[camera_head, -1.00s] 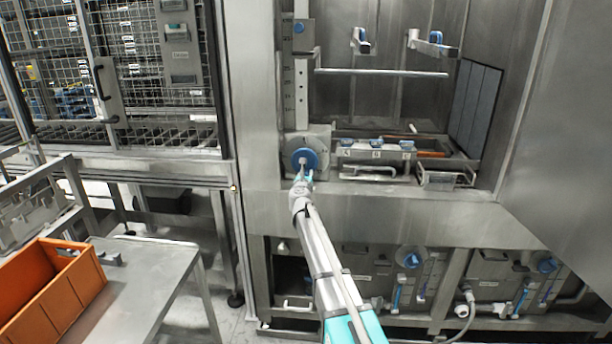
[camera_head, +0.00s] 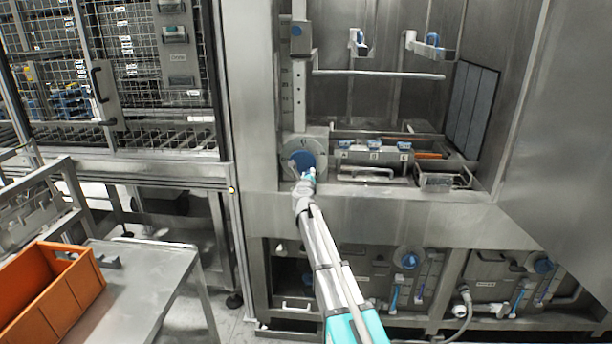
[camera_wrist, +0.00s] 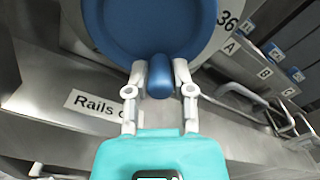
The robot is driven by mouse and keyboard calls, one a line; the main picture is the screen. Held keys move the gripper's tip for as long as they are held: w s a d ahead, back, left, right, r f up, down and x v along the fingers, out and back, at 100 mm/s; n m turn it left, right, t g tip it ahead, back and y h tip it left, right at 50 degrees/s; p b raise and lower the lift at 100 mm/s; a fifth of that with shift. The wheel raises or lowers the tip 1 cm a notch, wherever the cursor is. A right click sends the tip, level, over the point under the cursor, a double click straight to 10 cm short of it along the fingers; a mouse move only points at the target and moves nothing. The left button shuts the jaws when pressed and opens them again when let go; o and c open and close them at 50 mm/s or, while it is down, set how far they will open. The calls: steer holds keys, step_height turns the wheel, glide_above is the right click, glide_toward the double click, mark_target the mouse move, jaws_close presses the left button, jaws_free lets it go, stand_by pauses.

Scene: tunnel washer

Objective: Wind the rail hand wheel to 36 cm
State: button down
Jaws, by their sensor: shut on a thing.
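The blue rail hand wheel (camera_head: 301,158) sits on a round pale dial plate at the left of the open steel bay. In the wrist view the blue wheel (camera_wrist: 160,22) fills the top, and the number 36 (camera_wrist: 228,21) shows on the plate at its upper right. My gripper (camera_head: 308,178) is at the wheel's lower right edge. In the wrist view my gripper (camera_wrist: 160,80) has its two pale fingers shut on the wheel's blue knob (camera_wrist: 160,77). A label reading "Rails" (camera_wrist: 97,106) is partly hidden by a finger.
A horizontal rail (camera_head: 378,74) crosses the bay beside a marked vertical strip (camera_head: 299,95). Blue-topped parts labelled A, B and C (camera_head: 374,146) stand right of the wheel. An orange crate (camera_head: 50,295) sits on a steel table at lower left.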

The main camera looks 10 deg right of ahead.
mark_target(312, 161)
steer(key=n, duration=0.1)
steer(key=r+n, duration=0.1)
steer(key=shift+d+n+p, duration=0.35)
steer(key=shift+d+n, duration=0.05)
steer(key=n, duration=0.1)
steer(key=r+n+p, duration=0.1)
steer(key=n, duration=0.1)
steer(key=shift+s+d+n, duration=0.1)
steer(key=shift+d+n, duration=0.1)
steer(key=shift+n, duration=0.1)
steer(key=n, duration=0.1)
steer(key=r+n+p, duration=0.1)
steer(key=n, duration=0.1)
steer(key=shift+r+n, duration=0.1)
steer(key=shift+n, duration=0.2)
steer(key=shift+a+r+n+p, duration=0.1)
steer(key=shift+r+n+p, duration=0.2)
steer(key=shift+n, duration=0.5)
steer(key=shift+a+r+n+p, duration=0.15)
steer(key=shift+n+p, duration=0.1)
steer(key=shift+n, duration=0.55)
steer(key=shift+d, duration=0.1)
steer(key=shift+c, duration=2.4)
jaws_free()
